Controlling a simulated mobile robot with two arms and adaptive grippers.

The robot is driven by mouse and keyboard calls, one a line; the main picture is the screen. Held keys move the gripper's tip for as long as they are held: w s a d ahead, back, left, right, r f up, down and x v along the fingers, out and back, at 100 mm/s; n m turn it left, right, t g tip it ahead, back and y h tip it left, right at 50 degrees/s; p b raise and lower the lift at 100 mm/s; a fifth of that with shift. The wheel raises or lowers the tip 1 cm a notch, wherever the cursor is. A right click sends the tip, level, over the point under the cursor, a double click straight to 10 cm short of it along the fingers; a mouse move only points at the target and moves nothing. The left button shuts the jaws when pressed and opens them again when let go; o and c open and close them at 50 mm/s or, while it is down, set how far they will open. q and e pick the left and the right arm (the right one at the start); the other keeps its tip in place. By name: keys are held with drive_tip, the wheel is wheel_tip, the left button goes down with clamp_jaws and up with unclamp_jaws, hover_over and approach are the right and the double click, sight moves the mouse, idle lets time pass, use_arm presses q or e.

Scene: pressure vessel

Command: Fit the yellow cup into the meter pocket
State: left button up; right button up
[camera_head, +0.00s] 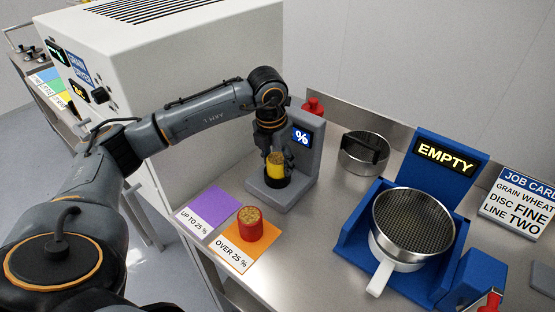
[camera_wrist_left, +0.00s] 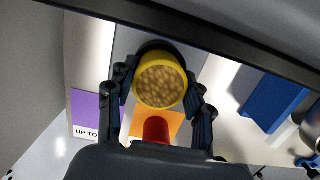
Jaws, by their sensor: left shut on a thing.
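The yellow cup (camera_head: 275,165), full of grain, is between the fingers of my left gripper (camera_head: 270,155) at the grey meter. My left gripper is shut on it. In the left wrist view the cup (camera_wrist_left: 161,82) shows from above, with a finger of the gripper (camera_wrist_left: 163,105) on each side. The meter (camera_head: 306,150) has a blue "%" display. Its dark round pocket (camera_head: 276,181) is right below the cup. The cup looks upright and over or partly in the pocket; I cannot tell how deep it sits. My right gripper is not in view.
A red cup (camera_head: 250,224) of grain stands on the orange "OVER 25 %" mat (camera_head: 233,250). The purple "UP TO 25 %" mat (camera_head: 209,207) is bare. A metal pot (camera_head: 362,158) and a blue stand (camera_head: 432,190) with a sieve (camera_head: 414,221) are to the right.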

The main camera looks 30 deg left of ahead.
sight(273, 162)
use_arm(q)
drive_tip(key=o, duration=0.8)
drive_tip(key=shift+f, duration=0.15)
drive_tip(key=shift+c, duration=0.2)
drive_tip(key=o, duration=0.4)
drive_tip(key=shift+o, duration=0.2)
drive_tip(key=shift+r, duration=0.6)
wheel_tip(273, 162, up, 11)
drive_tip(key=s+b, duration=0.1)
drive_tip(key=b, duration=0.1)
drive_tip(key=shift+s, duration=0.4)
drive_tip(key=shift+a, duration=0.1)
